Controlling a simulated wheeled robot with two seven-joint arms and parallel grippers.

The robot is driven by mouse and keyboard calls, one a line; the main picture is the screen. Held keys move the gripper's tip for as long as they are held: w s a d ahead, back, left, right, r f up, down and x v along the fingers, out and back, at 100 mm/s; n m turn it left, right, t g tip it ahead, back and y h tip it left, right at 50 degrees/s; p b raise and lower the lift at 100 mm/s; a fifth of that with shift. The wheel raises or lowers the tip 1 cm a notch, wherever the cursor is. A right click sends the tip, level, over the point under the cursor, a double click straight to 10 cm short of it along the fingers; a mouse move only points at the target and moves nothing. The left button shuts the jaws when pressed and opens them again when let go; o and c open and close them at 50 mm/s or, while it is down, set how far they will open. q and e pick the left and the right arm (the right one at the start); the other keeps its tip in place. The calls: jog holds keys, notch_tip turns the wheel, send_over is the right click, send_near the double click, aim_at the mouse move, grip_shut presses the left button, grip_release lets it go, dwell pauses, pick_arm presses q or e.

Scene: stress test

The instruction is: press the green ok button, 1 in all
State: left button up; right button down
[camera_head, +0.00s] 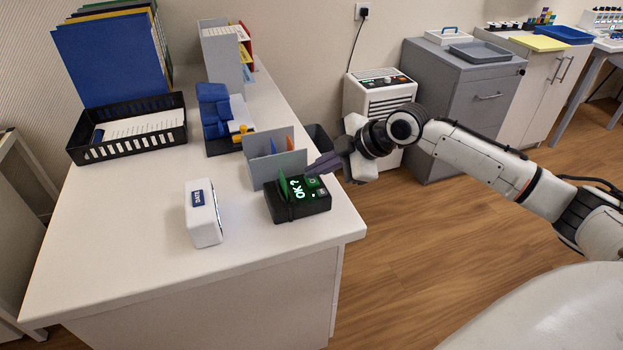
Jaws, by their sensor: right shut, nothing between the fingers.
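A small black device (300,208) stands near the right end of the white desk. Its lit green screen (298,189) reads "OK?". A green button (312,182) sits on its top right, with a smaller grey button (321,192) just below it. My right gripper (312,170) comes in from the right, shut and empty. Its fingertips are just above and behind the green button, and I cannot tell whether they touch it. My left gripper is not in view.
A white box marked "DATE" (203,222) stands left of the device. A grey divider holder (272,168) stands close behind it. A black tray (130,138), blue folders (108,60) and a blue stapler-like item (214,112) are farther back. The desk front (120,270) is clear.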

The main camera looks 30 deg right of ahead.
aim_at(317, 182)
jog(key=shift+f, duration=0.3)
dwell(0.4)
jog(key=shift+r+p, duration=0.85)
jog(key=shift+p, duration=0.2)
notch_tip(317, 182, up, 5)
jog(key=p, duration=0.5)
jog(key=shift+s+f, duration=0.1)
dwell(0.4)
